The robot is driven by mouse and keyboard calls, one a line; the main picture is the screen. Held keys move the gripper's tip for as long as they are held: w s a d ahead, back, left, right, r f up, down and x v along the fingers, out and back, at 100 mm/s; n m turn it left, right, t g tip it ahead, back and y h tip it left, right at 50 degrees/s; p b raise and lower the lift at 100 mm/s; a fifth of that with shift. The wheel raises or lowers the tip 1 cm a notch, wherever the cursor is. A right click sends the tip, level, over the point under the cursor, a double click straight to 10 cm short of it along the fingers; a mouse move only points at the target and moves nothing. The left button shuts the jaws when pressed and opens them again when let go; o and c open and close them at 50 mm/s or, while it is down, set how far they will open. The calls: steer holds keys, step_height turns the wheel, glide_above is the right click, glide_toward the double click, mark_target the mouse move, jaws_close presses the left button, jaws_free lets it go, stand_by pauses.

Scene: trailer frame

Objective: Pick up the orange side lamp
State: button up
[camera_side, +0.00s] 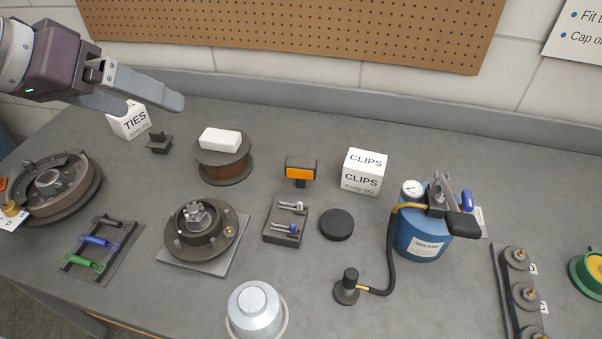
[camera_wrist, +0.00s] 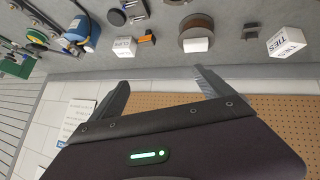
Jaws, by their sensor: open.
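The orange side lamp (camera_side: 300,173) stands on the grey bench in the side view. It has an orange face in a dark housing on a short dark foot. It lies between the wire spool and the CLIPS box. In the wrist view the lamp (camera_wrist: 146,38) is small, near the top middle, beyond the fingertips. My gripper (camera_side: 157,106) is open and empty at the upper left, above the bench and well to the left of the lamp. Its two fingers also show spread apart in the wrist view (camera_wrist: 161,78).
The spool (camera_side: 226,170) with a white block on top stands left of the lamp. The CLIPS box (camera_side: 363,171) stands right of it. A small tray of pins (camera_side: 272,237) and a black disc (camera_side: 337,224) are in front. The TIES box (camera_side: 128,122) is near my gripper.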

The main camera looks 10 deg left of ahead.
steer(key=w+d+f, duration=0.4)
steer(key=w+d, duration=0.2)
steer(key=w, duration=0.1)
steer(key=n+t+y, duration=0.1)
steer(key=t+y, duration=0.2)
steer(key=t, duration=0.1)
glide_above(300, 170)
steer(key=s+a, duration=0.1)
steer(key=s, duration=0.4)
step_height(300, 170, down, 14)
steer(key=shift+t+y, duration=0.8)
steer(key=f, duration=0.4)
steer(key=d+f, duration=0.1)
steer(key=f, duration=0.2)
steer(key=shift+s, duration=0.35)
steer(key=x, duration=0.7)
steer(key=shift+s+d+f, duration=0.1)
steer(key=shift+d+f, duration=0.1)
steer(key=shift+f, duration=0.1)
steer(key=c, duration=1.6)
